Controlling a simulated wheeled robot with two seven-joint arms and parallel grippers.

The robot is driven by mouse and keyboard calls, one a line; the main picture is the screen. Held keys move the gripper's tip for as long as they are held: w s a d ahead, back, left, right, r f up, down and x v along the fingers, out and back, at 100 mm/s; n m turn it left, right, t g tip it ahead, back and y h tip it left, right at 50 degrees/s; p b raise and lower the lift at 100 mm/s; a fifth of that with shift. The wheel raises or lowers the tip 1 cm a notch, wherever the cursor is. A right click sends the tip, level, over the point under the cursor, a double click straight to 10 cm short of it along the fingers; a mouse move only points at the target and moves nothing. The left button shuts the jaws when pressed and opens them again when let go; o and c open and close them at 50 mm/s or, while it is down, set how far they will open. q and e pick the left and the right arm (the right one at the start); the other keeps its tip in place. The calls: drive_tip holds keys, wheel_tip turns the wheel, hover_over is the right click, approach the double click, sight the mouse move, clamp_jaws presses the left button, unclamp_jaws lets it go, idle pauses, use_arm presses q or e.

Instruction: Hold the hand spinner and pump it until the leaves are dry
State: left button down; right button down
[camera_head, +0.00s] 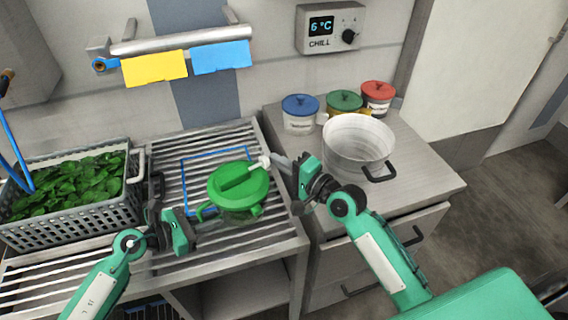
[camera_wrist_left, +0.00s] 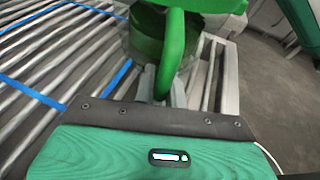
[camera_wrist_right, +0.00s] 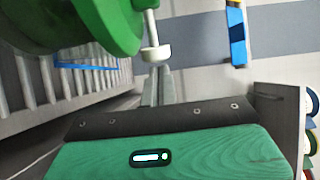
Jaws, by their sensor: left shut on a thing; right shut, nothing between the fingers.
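The lid's pump lever ends in a white knob (camera_wrist_right: 155,53) pointing right. My right gripper (camera_wrist_right: 158,88) is shut and empty, with its fingertips beside the knob; I cannot tell if they touch it. Leaves inside the spinner cannot be made out.
A grey crate (camera_head: 140,204) of green leaves (camera_head: 70,187) stands at left on the rack. A white pot (camera_head: 340,163) and several lidded tubs (camera_head: 300,122) stand on the right counter. Yellow (camera_head: 154,68) and blue (camera_head: 221,56) cloths hang from a wall rail above.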

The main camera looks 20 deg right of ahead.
sight(267, 175)
drive_tip(key=shift+s+a, duration=0.3)
drive_tip(key=shift+a, duration=0.6)
drive_tip(key=shift+s+a, duration=0.3)
drive_tip(key=shift+a, duration=0.6)
drive_tip(key=v, duration=1)
drive_tip(key=shift+w+d, duration=0.1)
drive_tip(key=shift+d, duration=0.15)
drive_tip(key=d, duration=0.1)
drive_tip(key=w+d, duration=0.1)
drive_tip(key=d, duration=0.1)
drive_tip(key=shift+d, duration=0.15)
